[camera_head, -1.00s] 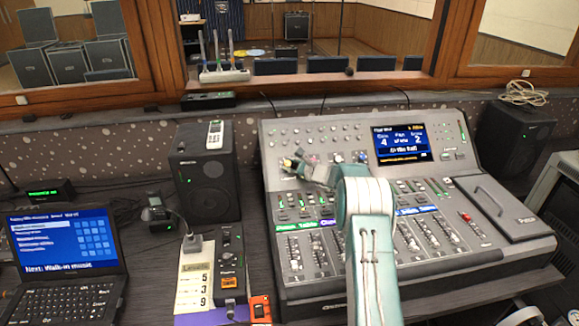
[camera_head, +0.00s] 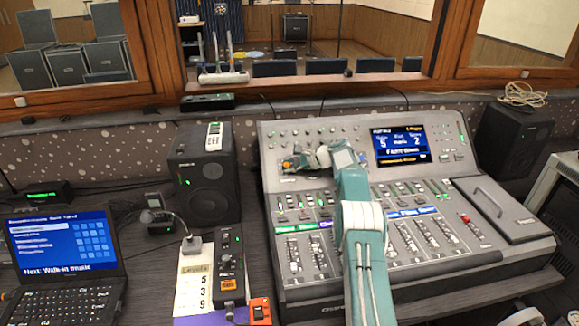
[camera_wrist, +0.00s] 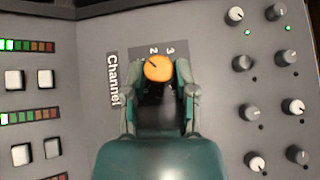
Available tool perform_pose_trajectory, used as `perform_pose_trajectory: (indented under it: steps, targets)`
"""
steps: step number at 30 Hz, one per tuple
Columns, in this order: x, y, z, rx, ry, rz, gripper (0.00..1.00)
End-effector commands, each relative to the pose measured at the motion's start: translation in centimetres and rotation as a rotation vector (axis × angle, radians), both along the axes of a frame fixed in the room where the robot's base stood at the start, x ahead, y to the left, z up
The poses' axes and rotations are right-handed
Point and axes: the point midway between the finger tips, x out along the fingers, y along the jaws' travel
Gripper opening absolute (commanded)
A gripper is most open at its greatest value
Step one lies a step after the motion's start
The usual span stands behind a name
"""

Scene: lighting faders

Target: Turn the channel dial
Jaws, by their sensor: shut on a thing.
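The channel dial (camera_wrist: 158,68) is a small orange knob with a dark pointer line on its top. A grey plate beside it reads "Channel", with the numbers 2 and 3 visible; my gripper hides any others. My gripper (camera_wrist: 157,75) is shut on the dial, one finger on each side.
In the wrist view, white and grey knobs (camera_wrist: 250,112) stand right of the dial and square white buttons (camera_wrist: 15,80) stand left. Faders (camera_head: 424,232) fill the console's lower half. A black speaker (camera_head: 206,190) and laptop (camera_head: 66,255) stand to the left.

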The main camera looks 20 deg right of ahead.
Motion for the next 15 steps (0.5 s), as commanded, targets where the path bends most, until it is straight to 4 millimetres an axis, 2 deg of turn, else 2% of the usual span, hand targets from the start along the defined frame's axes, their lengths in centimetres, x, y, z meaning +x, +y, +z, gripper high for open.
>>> perform_pose_trajectory:
  steps: [15]
  targets:
    - [0.09,0.19,-0.09,-0.036,0.008,0.046,0.0]
